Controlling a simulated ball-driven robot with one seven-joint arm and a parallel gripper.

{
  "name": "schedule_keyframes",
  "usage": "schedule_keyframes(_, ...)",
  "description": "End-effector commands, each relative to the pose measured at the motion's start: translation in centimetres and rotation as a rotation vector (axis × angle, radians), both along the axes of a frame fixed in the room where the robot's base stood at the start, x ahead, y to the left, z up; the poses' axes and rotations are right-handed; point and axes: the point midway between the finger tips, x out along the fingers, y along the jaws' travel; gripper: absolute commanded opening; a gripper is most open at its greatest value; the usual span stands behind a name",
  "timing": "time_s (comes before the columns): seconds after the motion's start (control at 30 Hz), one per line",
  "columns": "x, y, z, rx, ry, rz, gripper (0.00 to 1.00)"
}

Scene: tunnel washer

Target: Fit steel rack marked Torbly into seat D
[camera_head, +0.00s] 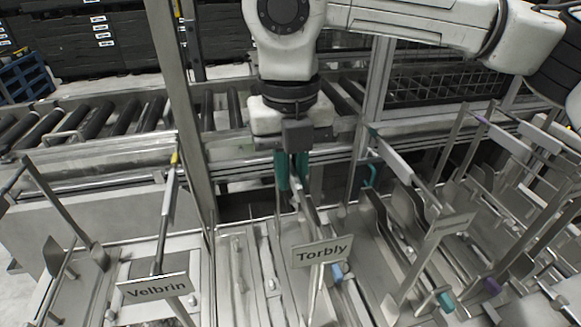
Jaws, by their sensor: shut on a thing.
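The steel rack marked Torbly (322,252) is at the centre of the head view, with its name plate facing me and a small blue piece just below the plate. My gripper (292,180) points down behind the plate. Its teal fingers are shut on the upper bar of the Torbly rack. The lower part of this rack overlaps the metal bays, and I cannot tell whether it touches them. No letter D shows, so I cannot tell which bay is seat D.
A rack marked Velbrin (154,288) stands at left. A flat bay with rails (247,275) lies left of Torbly. An upright post (180,110) and a roller conveyor (90,122) are behind.

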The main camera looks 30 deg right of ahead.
Motion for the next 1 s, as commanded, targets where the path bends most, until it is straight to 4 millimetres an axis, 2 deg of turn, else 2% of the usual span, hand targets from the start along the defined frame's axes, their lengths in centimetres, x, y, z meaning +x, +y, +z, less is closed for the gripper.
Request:
schedule_keyframes(0.57,0.02,0.02,-0.51,0.001,-0.001,0.000,0.00)
schedule_keyframes(0.6,0.02,0.02,-0.46,0.001,-0.001,0.000,0.16)
schedule_keyframes(0.9,0.01,0.01,-0.55,0.001,0.000,0.000,0.44)
schedule_keyframes(1.0,0.00,0.00,-0.57,0.000,0.000,0.000,0.44)
